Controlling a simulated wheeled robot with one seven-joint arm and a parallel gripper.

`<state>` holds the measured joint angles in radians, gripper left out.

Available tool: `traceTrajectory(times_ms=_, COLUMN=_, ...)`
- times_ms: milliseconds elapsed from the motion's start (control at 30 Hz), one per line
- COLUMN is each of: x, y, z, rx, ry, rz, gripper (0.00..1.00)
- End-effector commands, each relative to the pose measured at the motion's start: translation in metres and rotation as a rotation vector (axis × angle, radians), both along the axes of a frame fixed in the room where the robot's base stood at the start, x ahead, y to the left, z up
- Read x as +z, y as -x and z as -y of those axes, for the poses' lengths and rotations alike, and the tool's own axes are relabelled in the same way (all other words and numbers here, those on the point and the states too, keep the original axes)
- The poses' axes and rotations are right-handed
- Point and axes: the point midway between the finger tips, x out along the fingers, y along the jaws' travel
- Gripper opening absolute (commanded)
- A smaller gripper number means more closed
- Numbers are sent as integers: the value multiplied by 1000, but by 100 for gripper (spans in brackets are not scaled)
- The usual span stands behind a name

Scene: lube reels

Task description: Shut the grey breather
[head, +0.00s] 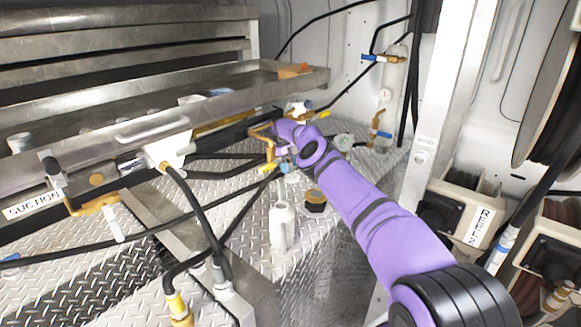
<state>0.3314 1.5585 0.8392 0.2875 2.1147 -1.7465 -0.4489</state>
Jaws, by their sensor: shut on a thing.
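My purple arm reaches from the lower right to the pipework under the steel tray. My gripper (284,152) is at its far end, small and partly hidden by the wrist. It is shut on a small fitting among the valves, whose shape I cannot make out. I cannot tell for certain which fitting is the grey breather, or how its handle stands. Close by are a brass pipe with a yellow lever (268,168), a blue round fitting (286,168) and a pale grey-green round cap (343,141).
A steel tray (150,128) overhangs the pipework at left. A white bottle (282,228) and a dark hexagonal cap (315,201) stand on the diamond-plate floor in front. Black hoses (195,205) cross at left.

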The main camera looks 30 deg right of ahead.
Motion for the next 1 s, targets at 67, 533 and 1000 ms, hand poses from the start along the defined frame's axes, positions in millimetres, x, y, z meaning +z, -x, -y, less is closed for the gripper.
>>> traceTrajectory(times_ms=67, x=0, y=0, z=0, rx=-2, ry=0, rz=0, gripper=40)
traceTrajectory(times_ms=533, x=0, y=0, z=0, rx=-1, ry=0, rz=-1, gripper=89)
traceTrajectory(times_ms=1000, x=36, y=0, z=1, rx=-1, ry=-1, rz=1, gripper=89)
